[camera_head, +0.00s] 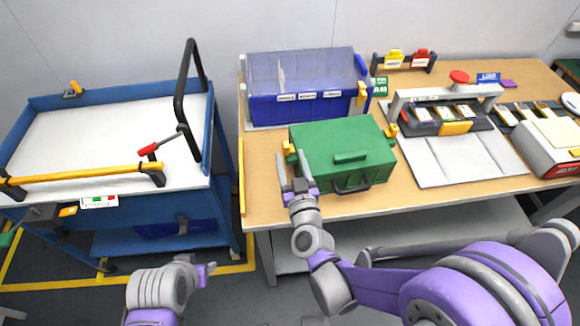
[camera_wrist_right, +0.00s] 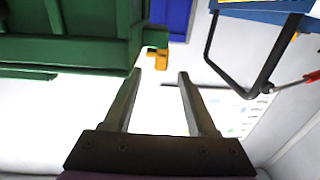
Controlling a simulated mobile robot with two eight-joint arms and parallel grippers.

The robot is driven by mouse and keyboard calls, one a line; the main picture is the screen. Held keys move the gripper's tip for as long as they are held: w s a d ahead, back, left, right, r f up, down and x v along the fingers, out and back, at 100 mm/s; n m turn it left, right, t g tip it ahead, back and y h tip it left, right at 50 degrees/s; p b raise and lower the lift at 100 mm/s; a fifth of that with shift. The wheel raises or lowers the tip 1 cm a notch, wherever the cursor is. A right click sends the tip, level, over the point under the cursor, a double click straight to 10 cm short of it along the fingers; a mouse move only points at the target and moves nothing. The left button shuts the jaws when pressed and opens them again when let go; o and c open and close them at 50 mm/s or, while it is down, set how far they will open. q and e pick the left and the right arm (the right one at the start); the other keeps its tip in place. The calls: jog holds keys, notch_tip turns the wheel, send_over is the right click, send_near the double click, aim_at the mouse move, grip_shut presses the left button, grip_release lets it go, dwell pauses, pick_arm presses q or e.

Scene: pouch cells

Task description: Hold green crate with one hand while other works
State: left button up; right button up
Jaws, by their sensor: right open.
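The green crate (camera_head: 355,139) sits closed on the wooden workbench (camera_head: 262,205), with a dark handle on its front and yellow latches at its sides. My right gripper (camera_head: 292,155) is at the crate's left front corner, near the left yellow latch (camera_head: 289,150). The right wrist view shows its two fingers (camera_wrist_right: 160,74) apart with nothing between them. In that view the green crate (camera_wrist_right: 70,35) is at upper left, and the yellow latch (camera_wrist_right: 157,52) is just beyond the fingertips. Contact cannot be told. My left gripper (camera_head: 209,270) is low in front, away from the crate; its fingers do not show clearly.
A blue bin rack (camera_head: 300,108) stands behind the crate. A grey fixture (camera_head: 450,165) with pouch cells and a white-and-red device (camera_head: 548,145) stand to the right. A blue cart (camera_head: 110,120) with a black handle (camera_head: 183,90) is at left, across a floor gap.

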aim_at(285, 141)
jog(key=w, duration=0.5)
jog(key=w+a+p, duration=0.1)
jog(key=w, duration=0.2)
grip_shut()
dwell(1.6)
